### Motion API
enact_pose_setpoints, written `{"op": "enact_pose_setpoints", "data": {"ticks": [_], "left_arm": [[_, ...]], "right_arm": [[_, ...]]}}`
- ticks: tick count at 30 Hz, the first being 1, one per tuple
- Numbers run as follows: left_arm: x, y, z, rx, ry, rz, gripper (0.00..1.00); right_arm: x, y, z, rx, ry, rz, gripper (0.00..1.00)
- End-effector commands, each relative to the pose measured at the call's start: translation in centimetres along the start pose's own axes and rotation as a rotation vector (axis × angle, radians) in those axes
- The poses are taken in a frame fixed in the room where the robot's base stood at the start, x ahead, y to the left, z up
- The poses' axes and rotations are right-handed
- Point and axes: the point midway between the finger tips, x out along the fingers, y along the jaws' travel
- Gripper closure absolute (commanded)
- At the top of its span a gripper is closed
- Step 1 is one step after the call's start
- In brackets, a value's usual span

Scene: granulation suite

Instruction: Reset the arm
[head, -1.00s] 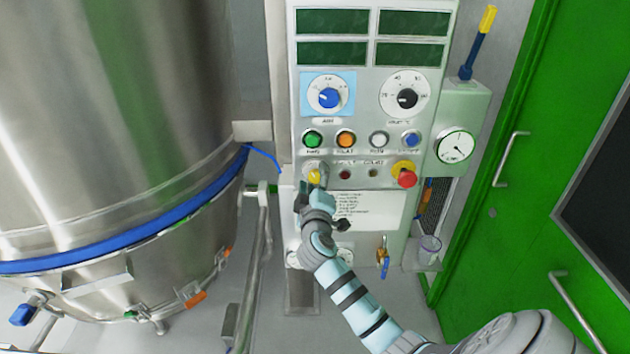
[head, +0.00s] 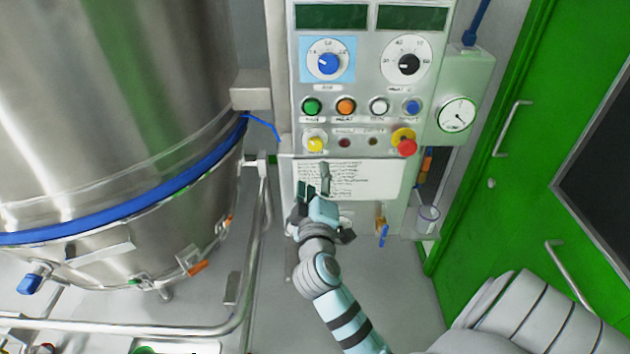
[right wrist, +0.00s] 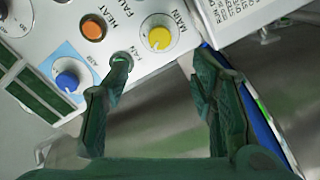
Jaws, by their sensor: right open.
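My right gripper (head: 314,182) is in front of the control panel's white label sheet (head: 375,181), below the yellow knob (head: 315,143). In the right wrist view its two fingers (right wrist: 158,82) stand wide apart with nothing between them. The yellow knob (right wrist: 160,38) lies beyond the fingertips, apart from them. My right arm comes in from the lower right. My left gripper is not in view.
The control panel (head: 375,75) carries dials, coloured buttons and a red stop button (head: 407,148). A large steel vessel (head: 120,120) stands at the left with a metal rail (head: 262,230) beside it. A green door (head: 510,220) is at the right.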

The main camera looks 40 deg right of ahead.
Motion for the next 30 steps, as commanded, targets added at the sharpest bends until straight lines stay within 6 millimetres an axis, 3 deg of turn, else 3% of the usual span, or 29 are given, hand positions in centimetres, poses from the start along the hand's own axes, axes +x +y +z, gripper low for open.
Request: {"op": "enact_pose_setpoints", "data": {"ticks": [11,14,17,18,20,21,23,24,27,30], "left_arm": [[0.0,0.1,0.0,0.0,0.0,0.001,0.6],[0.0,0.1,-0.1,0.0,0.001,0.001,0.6],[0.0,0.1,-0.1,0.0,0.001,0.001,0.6],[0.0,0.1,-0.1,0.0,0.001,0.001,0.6],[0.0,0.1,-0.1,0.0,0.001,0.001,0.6],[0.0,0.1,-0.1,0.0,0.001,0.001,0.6],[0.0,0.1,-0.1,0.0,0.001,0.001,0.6],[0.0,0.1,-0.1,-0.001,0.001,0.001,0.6],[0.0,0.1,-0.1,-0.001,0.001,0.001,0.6],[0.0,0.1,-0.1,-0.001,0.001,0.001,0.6]], "right_arm": [[0.1,-0.1,-0.5,0.017,0.021,-0.002,0.49],[0.3,-3.5,-0.8,0.062,0.06,-0.095,0.49],[0.2,-11.3,0.8,0.107,0.06,-0.287,0.49],[-0.5,-15.2,2.3,0.13,0.042,-0.382,0.49],[-2.2,-21.0,5.4,0.168,-0.009,-0.526,0.49],[-3.9,-24.5,7.9,0.195,-0.057,-0.615,0.49],[-6.8,-29.1,12.1,0.235,-0.143,-0.733,0.49],[-9.2,-31.6,15.2,0.261,-0.211,-0.803,0.49],[-16.0,-36.1,23.3,0.319,-0.409,-0.938,0.49],[-23.5,-38.0,31.3,0.352,-0.624,-1.019,0.49]]}}
